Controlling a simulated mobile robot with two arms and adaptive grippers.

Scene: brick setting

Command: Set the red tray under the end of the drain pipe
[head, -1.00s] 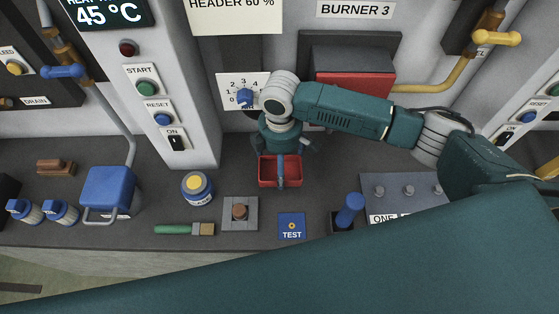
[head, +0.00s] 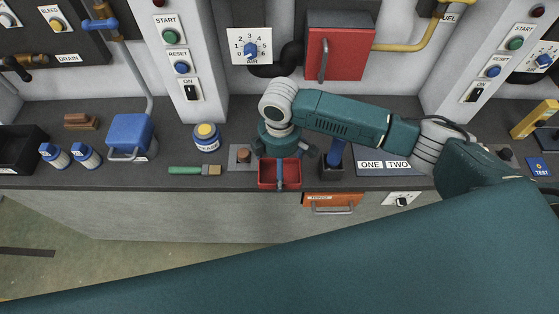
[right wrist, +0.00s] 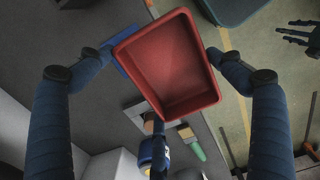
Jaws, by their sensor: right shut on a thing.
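My left gripper (right wrist: 297,32) shows small at the upper right of the right wrist view, fingers spread.
A blue-handled item (head: 333,152) stands right of the tray. A wall pillar (head: 185,60) rises behind the tin.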

